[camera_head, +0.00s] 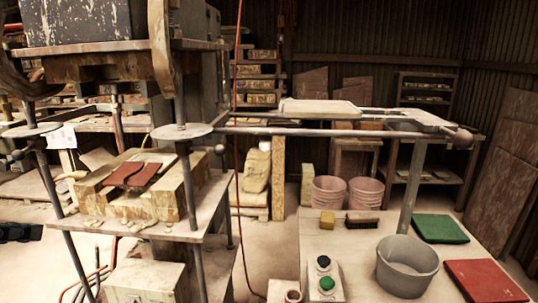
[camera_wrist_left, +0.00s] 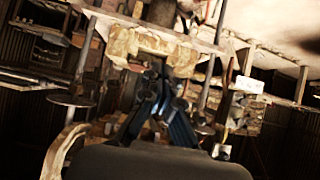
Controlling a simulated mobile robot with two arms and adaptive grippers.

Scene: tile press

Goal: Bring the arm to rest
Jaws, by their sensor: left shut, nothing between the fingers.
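My left gripper (camera_head: 22,232) shows as a dark shape at the left edge of the head view, low down and left of the press. In the left wrist view its dark fingers (camera_wrist_left: 158,82) come together, shut and empty. No part of it touches the press in the head view. The press has a pale block bed (camera_head: 110,203) with a red tile (camera_head: 133,174) lying on it, under the raised upper part (camera_head: 110,68). My right gripper is not in view.
The table (camera_head: 330,235) at right holds a grey bucket (camera_head: 407,268), green tile (camera_head: 439,229), red tile (camera_head: 486,281), brush (camera_head: 362,219), yellow sponge (camera_head: 327,219) and a box with green and black buttons (camera_head: 324,278). Two pink buckets (camera_head: 347,193) stand behind. A long lever bar (camera_head: 330,132) spans above.

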